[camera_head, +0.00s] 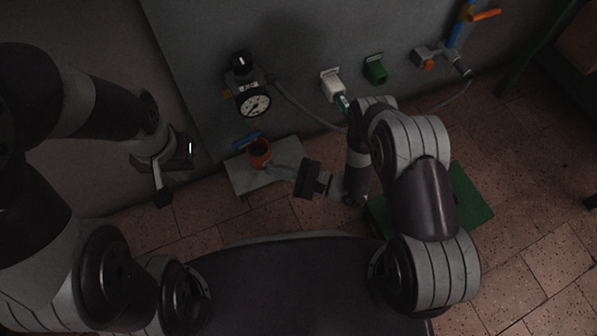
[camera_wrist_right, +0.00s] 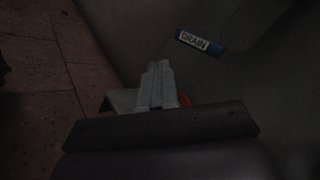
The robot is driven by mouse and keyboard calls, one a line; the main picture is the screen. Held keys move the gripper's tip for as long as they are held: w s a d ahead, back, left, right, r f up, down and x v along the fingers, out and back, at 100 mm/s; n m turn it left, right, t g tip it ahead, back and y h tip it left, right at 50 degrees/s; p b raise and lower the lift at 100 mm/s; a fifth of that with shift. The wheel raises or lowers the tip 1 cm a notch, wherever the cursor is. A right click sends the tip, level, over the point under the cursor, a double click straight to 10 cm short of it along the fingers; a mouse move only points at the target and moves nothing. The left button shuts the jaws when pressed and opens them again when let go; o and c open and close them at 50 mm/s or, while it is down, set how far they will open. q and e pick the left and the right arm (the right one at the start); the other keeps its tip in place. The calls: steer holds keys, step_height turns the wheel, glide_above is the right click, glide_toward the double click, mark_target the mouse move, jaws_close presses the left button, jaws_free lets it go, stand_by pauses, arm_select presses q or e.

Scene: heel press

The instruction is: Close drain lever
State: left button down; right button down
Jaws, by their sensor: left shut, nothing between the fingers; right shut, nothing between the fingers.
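The blue drain label (camera_head: 246,139) is at the wall's foot in the head view; it reads DRAIN in the right wrist view (camera_wrist_right: 200,42). Just below it is a round orange part (camera_head: 259,150) with a dark centre, seemingly part of the drain fitting. The lever's position cannot be made out. My right gripper (camera_head: 269,166) is shut and empty, its fingertips at the orange part's lower right; I cannot tell if they touch. In the right wrist view its shut fingers (camera_wrist_right: 159,68) hide most of the orange part (camera_wrist_right: 185,98). My left gripper (camera_head: 163,196) is shut and empty, apart from the drain.
A pale plate (camera_head: 238,177) lies under the drain. A pressure gauge (camera_head: 254,104) is on the grey wall above, with a hose running right. White (camera_head: 332,84) and green (camera_head: 376,69) fittings and an orange handle (camera_head: 487,14) on a blue pipe (camera_head: 459,29) are farther right.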

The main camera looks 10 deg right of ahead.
steer(key=v, duration=0.3)
steer(key=p+v, duration=0.1)
steer(key=v, duration=0.2)
steer(key=shift+a+f, duration=0.1)
steer(key=shift+f, duration=0.1)
